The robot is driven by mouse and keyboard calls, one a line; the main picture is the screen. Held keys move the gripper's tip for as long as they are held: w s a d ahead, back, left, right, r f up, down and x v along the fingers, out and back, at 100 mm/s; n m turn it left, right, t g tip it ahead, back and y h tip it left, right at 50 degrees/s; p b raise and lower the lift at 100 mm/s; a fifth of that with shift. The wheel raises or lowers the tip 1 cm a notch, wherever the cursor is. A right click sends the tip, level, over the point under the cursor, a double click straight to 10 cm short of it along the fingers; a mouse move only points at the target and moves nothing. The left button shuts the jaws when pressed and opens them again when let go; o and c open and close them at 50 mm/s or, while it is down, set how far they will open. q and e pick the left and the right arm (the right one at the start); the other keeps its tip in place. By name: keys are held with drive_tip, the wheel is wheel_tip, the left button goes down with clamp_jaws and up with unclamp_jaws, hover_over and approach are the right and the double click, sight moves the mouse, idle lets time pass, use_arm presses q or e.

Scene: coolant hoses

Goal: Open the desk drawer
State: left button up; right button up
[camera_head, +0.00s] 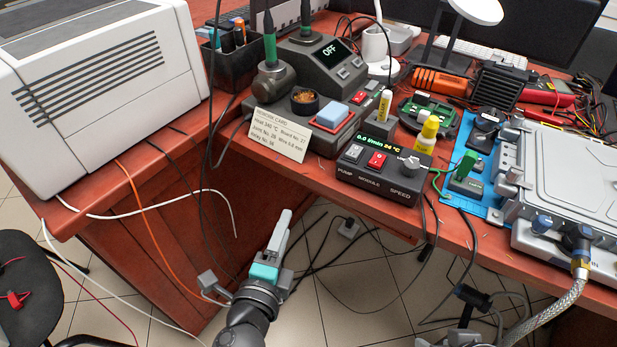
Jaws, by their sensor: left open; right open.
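The red-brown desk (268,172) runs across the view. A side panel of the same wood (150,235) stands below it at the left. I cannot make out a drawer front or handle for certain. My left gripper (280,236) is open and empty in front of the desk, with its pale fingers pointing up toward the desk edge. It is apart from the desk in the picture and touches nothing that I can see.
A white printer-like box (105,80), a soldering station (325,60), a pump module (378,170) and a grey metal unit (575,160) stand on the desk. Loose cables (140,210) hang before the side panel. A black chair (30,290) is at the left.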

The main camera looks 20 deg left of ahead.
use_arm(q)
drive_tip(key=w+f+b, duration=0.1)
drive_tip(key=w+f, duration=0.1)
drive_tip(key=w, duration=1.2)
drive_tip(key=shift+w+a+f, duration=0.25)
drive_tip(key=shift+a+f, duration=0.15)
drive_tip(key=shift+a, duration=0.05)
use_arm(e)
drive_tip(key=shift+w+a+t+y, duration=0.5)
drive_tip(key=shift+w+a+t, duration=0.5)
drive_tip(key=shift+w+a, duration=0.2)
use_arm(q)
clamp_jaws()
